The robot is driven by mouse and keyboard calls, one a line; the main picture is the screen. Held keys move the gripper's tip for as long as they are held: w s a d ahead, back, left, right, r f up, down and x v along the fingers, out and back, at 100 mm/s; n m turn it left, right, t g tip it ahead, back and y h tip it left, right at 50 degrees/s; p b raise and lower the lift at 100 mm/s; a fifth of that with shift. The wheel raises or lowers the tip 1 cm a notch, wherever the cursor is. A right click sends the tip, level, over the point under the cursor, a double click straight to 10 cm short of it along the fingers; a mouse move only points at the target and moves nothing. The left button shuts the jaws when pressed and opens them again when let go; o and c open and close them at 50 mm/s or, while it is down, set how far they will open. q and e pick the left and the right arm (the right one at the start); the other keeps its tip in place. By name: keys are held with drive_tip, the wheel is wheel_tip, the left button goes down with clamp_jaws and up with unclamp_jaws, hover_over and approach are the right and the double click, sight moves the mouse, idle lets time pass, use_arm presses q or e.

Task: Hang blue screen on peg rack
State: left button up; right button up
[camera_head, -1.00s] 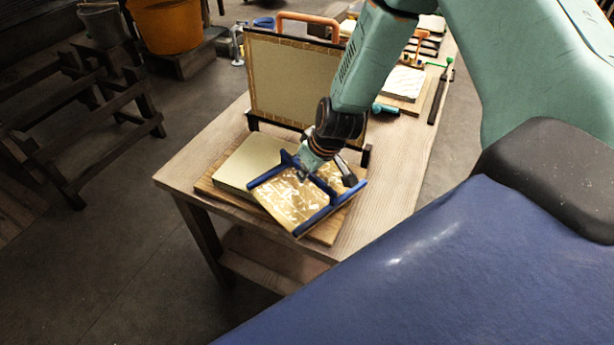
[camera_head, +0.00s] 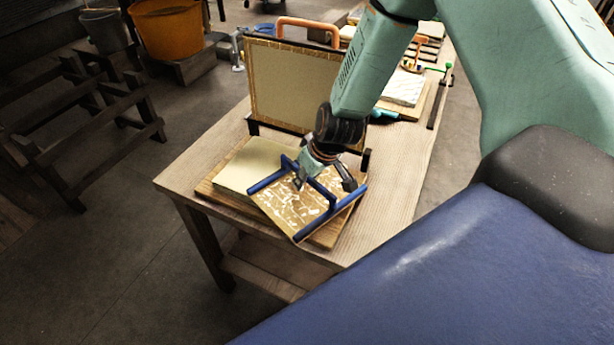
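The blue screen (camera_head: 278,205) is a flat panel with blue side bars and a blue cross handle, with pale marks on its face. It lies at a slant over a cream block on the near end of the table. My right gripper (camera_head: 323,181) is over the handle, its two fingers spread with the handle between them. Whether the fingers touch the handle cannot be told. My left gripper is not in view. I cannot make out a peg rack in this view.
A cream block (camera_head: 245,168) sits on a wooden board beneath the screen. An upright dark-framed panel (camera_head: 292,82) stands just behind on the wooden table (camera_head: 190,168). An orange handle (camera_head: 309,23) shows behind it. Stools and buckets stand on the floor at left.

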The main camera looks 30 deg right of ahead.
drive_tip(key=shift+s+r+p, duration=0.1)
drive_tip(key=shift+r+p, duration=0.55)
drive_tip(key=shift+r, duration=0.1)
drive_tip(key=p+v, duration=0.8)
drive_tip(key=v, duration=0.1)
drive_tip(key=shift+r, duration=0.3)
drive_tip(key=shift+s+r+p, duration=0.45)
drive_tip(key=shift+r, duration=0.1)
